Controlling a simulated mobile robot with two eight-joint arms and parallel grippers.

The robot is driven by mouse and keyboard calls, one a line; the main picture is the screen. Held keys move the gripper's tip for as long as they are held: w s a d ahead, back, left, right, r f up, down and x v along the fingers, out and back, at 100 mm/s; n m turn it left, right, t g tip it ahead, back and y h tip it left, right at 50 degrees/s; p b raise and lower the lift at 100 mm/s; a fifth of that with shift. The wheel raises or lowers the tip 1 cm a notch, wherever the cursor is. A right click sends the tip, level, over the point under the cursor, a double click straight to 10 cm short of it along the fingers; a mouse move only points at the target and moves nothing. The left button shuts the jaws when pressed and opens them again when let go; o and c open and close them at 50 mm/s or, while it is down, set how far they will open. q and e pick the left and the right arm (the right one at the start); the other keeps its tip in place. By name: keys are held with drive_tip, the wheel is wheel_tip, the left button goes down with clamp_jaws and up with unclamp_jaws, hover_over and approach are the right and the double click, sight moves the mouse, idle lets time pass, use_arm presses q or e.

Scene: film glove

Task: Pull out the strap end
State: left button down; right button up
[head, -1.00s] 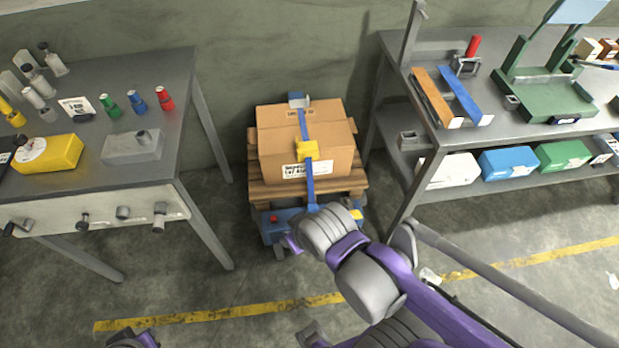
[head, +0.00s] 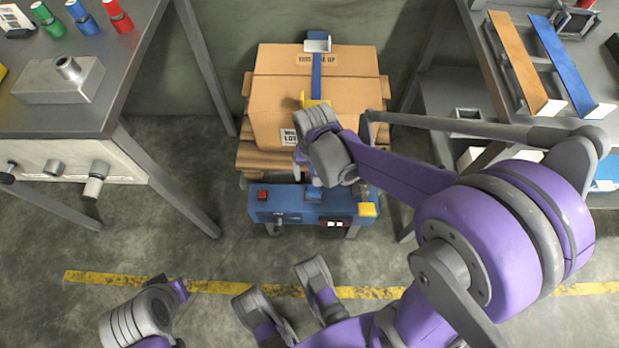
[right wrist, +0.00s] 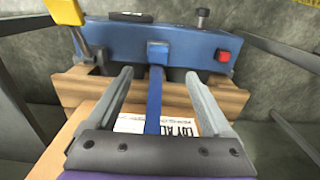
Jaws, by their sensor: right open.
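A blue strap (head: 316,82) runs over a cardboard box (head: 272,92) and passes a yellow buckle (head: 312,102) on its front edge. Lower down, my right wrist hides it in the head view. In the right wrist view the strap (right wrist: 154,98) runs up to a small blue block (right wrist: 158,50) on a blue unit (right wrist: 195,45). My right gripper (right wrist: 158,74) is open, one finger on each side of the strap, with gaps showing on both sides. A loose strap end cannot be made out.
The box rests on a wooden pallet (head: 250,157) behind the blue unit, which has a red button (head: 262,195) and a yellow-tipped lever (head: 367,209). Workbenches (head: 60,120) flank it, the right one with a shelf. The floor in front is open, marked by a yellow line.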

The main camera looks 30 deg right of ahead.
sight(314, 189)
drive_tip(key=shift+w+d+f, duration=0.15)
drive_tip(key=shift+d+f, duration=0.05)
drive_tip(key=shift+f, duration=0.3)
drive_tip(key=shift+w+d+f, duration=0.15)
drive_tip(key=shift+d+f, duration=0.05)
drive_tip(key=shift+f, duration=0.3)
wheel_tip(314, 189, down, 10)
drive_tip(key=b, duration=0.4)
drive_tip(key=shift+s+a+r, duration=0.1)
drive_tip(key=shift+r, duration=0.05)
drive_tip(key=shift+r, duration=0.1)
clamp_jaws()
